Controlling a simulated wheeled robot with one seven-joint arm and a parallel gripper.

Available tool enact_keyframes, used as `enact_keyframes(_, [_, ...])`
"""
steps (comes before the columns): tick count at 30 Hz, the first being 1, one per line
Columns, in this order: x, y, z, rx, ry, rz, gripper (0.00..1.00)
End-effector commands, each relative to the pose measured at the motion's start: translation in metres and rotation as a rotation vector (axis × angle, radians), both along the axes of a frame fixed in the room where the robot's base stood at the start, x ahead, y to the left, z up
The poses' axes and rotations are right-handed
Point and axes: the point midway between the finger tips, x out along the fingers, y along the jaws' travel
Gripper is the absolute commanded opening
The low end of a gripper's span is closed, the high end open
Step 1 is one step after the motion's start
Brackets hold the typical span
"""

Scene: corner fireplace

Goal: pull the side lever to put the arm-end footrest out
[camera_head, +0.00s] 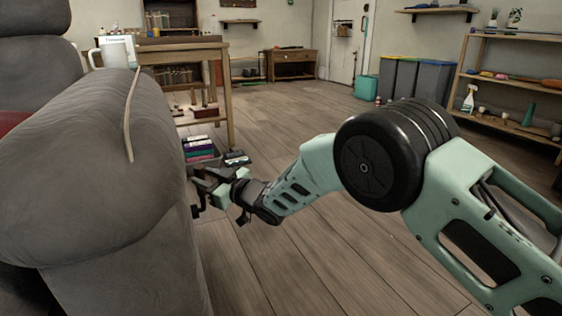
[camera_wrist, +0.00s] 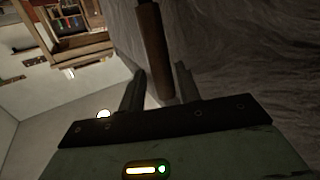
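A grey upholstered armchair (camera_head: 95,165) fills the left of the head view, its rounded arm towards me. My gripper (camera_head: 203,188) is low beside the right side of that arm. In the wrist view a brown lever handle (camera_wrist: 153,50) reaches down from the top, next to the grey upholstery. Its lower end lies between the two fingers of my gripper (camera_wrist: 160,82). The fingers are apart, with a narrow gap visible on each side of the lever; I see no clear grip on it. The lever is hidden in the head view. I cannot make out the footrest.
A wooden desk (camera_head: 185,46) stands behind the chair, with a white mug (camera_head: 115,52) near it. A crate of coloured items (camera_head: 200,148) is on the floor beyond my gripper. Bins (camera_head: 400,78) and shelves (camera_head: 510,85) line the far right. The central wooden floor is clear.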

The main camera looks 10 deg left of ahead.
Motion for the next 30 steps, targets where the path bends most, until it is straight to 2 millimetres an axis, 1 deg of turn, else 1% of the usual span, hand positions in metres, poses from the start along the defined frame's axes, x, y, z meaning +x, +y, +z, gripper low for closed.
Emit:
enact_keyframes(1, [-0.003, -0.008, 0.004, -0.002, 0.004, -0.001, 0.33])
enact_keyframes(5, [-0.013, -0.029, 0.005, -0.003, 0.003, -0.002, 0.33])
enact_keyframes(15, [-0.042, -0.087, 0.004, -0.002, 0.004, -0.002, 0.33])
enact_keyframes(24, [-0.065, -0.134, 0.003, -0.003, 0.006, -0.002, 0.33])
enact_keyframes(27, [-0.061, -0.136, 0.023, -0.046, 0.037, -0.044, 0.33])
enact_keyframes(30, [-0.059, -0.142, 0.037, -0.099, 0.082, -0.089, 0.33])
